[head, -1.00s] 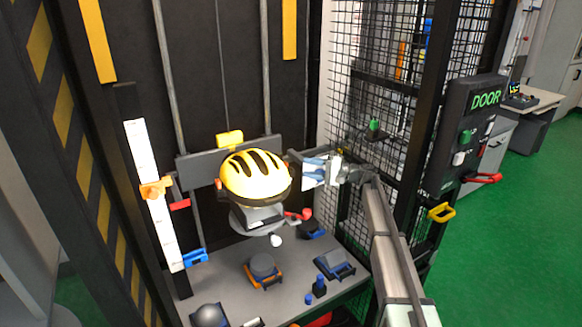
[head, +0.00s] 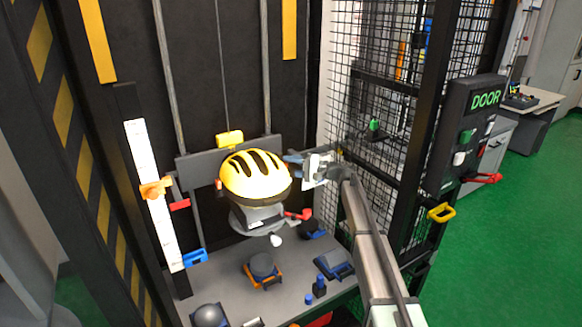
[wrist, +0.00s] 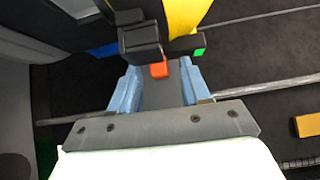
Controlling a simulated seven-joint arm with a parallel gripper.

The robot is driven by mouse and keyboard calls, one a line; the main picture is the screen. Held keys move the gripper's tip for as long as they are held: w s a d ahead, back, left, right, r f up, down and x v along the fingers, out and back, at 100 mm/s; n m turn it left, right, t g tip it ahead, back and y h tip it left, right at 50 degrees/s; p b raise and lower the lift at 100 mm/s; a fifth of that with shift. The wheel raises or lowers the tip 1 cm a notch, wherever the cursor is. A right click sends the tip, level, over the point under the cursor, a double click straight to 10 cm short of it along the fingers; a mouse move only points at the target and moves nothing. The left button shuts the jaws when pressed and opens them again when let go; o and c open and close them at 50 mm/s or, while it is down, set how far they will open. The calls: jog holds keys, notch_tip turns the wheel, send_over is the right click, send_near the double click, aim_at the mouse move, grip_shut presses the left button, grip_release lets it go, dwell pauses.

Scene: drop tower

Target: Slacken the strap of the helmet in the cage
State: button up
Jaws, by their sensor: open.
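A yellow helmet (head: 250,178) with dark vents sits on a grey headform (head: 258,218) inside the cage. Its strap is not clearly made out in the head view. My gripper (head: 296,160) is beside the helmet's right side, with its blue fingers close to the shell. In the wrist view my gripper (wrist: 160,82) is open. A black block (wrist: 140,42) with an orange tab (wrist: 159,70) lies at the mouth of the jaws, the tab between the fingertips. A yellow band (wrist: 186,15) and a small green patch (wrist: 199,52) show beyond. I cannot tell whether anything touches.
A white scale (head: 152,195) with an orange marker (head: 155,188) stands at left. The mesh wall (head: 383,110) and the door post with its DOOR panel (head: 471,135) are close to my arm at right.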

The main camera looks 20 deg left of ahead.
jog(key=shift+c, duration=0.2)
jog(key=c, duration=0.6)
notch_tip(320, 180, up, 4)
jog(key=shift+w+f, duration=0.1)
jog(key=shift+c, duration=0.2)
jog(key=o, duration=0.7)
jog(key=shift+d, duration=0.1)
jog(key=d, duration=0.7)
jog(key=shift+d, duration=0.2)
